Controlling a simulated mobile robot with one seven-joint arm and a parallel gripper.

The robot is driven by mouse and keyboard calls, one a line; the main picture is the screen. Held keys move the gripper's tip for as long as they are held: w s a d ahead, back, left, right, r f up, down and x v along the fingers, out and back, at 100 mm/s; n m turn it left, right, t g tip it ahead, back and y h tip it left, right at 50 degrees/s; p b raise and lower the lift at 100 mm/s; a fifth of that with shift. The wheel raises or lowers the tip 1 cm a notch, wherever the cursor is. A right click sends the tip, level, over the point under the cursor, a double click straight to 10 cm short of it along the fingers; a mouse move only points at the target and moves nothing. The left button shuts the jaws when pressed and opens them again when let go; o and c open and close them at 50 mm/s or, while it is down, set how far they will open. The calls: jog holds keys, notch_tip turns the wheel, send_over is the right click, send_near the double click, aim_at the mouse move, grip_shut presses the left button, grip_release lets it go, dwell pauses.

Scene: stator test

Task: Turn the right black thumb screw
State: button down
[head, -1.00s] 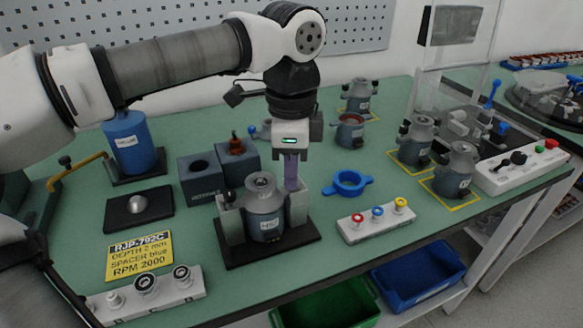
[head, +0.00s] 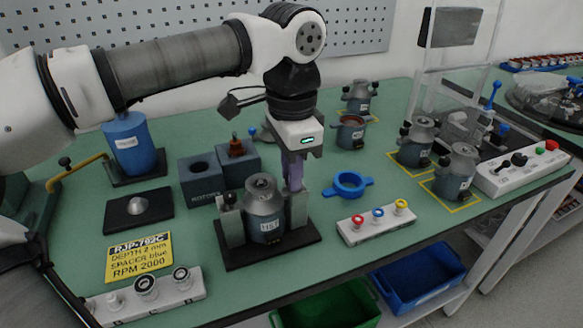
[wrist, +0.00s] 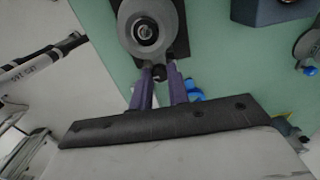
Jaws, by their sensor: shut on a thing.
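A grey metal stator housing (head: 264,215) with a white label stands upright in a fixture with two grey posts on a black base plate (head: 235,254). The left black thumb screw (head: 229,198) tops the left post. My gripper (head: 292,188) points down at the right post, its purple fingers at the post's top. In the wrist view the right black thumb screw (wrist: 158,71) shows between the fingertips of my gripper (wrist: 160,72), beside the round housing top (wrist: 146,30). My gripper is shut on this screw. In the head view the fingers hide the screw.
A blue two-handled ring (head: 348,185) and a white box with red, blue and yellow buttons (head: 376,222) lie to the right. Dark grey blocks (head: 201,180) stand behind left. More housings (head: 455,172) stand farther right. Green mat is clear in front of the fixture.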

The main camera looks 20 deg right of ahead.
jog(key=c, duration=1.3)
grip_release()
notch_tip(320, 180, up, 14)
jog(key=shift+f+p, duration=0.1)
jog(key=shift+p, duration=0.9)
